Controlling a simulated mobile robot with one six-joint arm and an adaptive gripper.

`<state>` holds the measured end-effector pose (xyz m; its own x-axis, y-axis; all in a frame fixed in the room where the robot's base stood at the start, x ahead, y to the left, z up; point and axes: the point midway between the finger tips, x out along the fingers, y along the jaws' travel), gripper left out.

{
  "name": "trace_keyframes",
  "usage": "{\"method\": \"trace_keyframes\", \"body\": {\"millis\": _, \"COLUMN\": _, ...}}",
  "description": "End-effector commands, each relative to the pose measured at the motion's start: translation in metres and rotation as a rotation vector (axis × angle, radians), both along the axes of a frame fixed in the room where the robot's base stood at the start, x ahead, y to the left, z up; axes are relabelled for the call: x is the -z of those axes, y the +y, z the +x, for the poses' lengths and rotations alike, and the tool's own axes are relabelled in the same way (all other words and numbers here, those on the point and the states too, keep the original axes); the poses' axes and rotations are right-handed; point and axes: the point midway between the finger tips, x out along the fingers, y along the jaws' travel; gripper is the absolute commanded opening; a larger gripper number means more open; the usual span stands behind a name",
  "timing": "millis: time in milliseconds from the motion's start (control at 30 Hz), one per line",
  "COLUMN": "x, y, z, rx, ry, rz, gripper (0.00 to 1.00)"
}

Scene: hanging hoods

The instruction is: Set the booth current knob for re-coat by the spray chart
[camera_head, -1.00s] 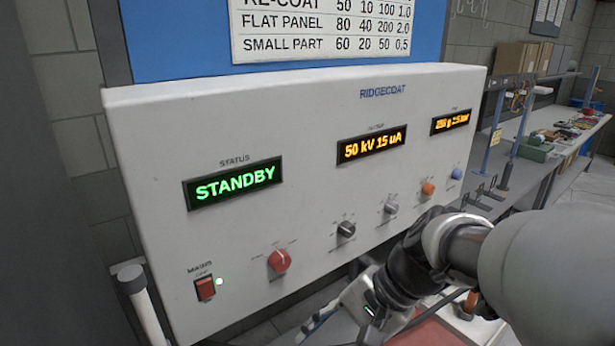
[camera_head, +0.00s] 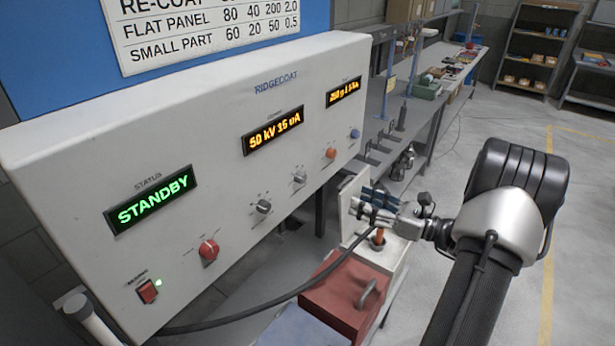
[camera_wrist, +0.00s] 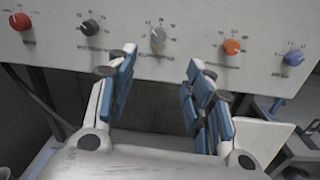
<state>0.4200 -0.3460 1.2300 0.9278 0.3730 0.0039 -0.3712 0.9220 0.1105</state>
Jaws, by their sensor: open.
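The white RIDGECOAT panel (camera_head: 75,165) carries a row of knobs: red (camera_head: 208,250), dark (camera_head: 264,206), grey (camera_head: 299,177), orange (camera_head: 331,153) and blue (camera_head: 355,134). Their labels are too small to read, so I cannot tell which sets current. The middle display (camera_head: 273,131) reads 50 kV 15 uA. The spray chart (camera_head: 200,30) is cut off at the top; its RE-COAT numbers are barely in view. My gripper (camera_head: 366,205) is open and empty, apart from the panel. In the wrist view, the grey knob (camera_wrist: 158,35) lies between and beyond the blue-padded fingertips (camera_wrist: 160,65).
The status display (camera_head: 153,199) reads STANDBY, and a lit green lamp (camera_head: 158,282) sits by the mains switch (camera_head: 147,291). A red box (camera_head: 340,300) and dark hose (camera_head: 250,318) are below the panel. A cluttered bench (camera_head: 440,95) runs behind; floor at right is clear.

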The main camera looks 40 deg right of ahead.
Motion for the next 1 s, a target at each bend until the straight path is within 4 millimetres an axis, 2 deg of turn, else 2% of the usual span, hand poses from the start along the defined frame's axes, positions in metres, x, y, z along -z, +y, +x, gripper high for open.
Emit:
{"method": "trace_keyframes", "body": {"millis": 167, "x": 0.001, "y": 0.013, "z": 0.026, "rx": -0.006, "ry": 0.001, "rz": -0.001, "gripper": 0.47}}
{"method": "trace_keyframes", "body": {"millis": 700, "x": 0.001, "y": 0.056, "z": 0.131, "rx": -0.008, "ry": 0.002, "rz": -0.003, "gripper": 0.47}}
{"method": "trace_keyframes", "body": {"millis": 800, "x": 0.001, "y": 0.061, "z": 0.144, "rx": -0.007, "ry": 0.002, "rz": -0.004, "gripper": 0.47}}
{"method": "trace_keyframes", "body": {"millis": 1000, "x": 0.0, "y": 0.065, "z": 0.156, "rx": -0.005, "ry": 0.002, "rz": -0.003, "gripper": 0.47}}
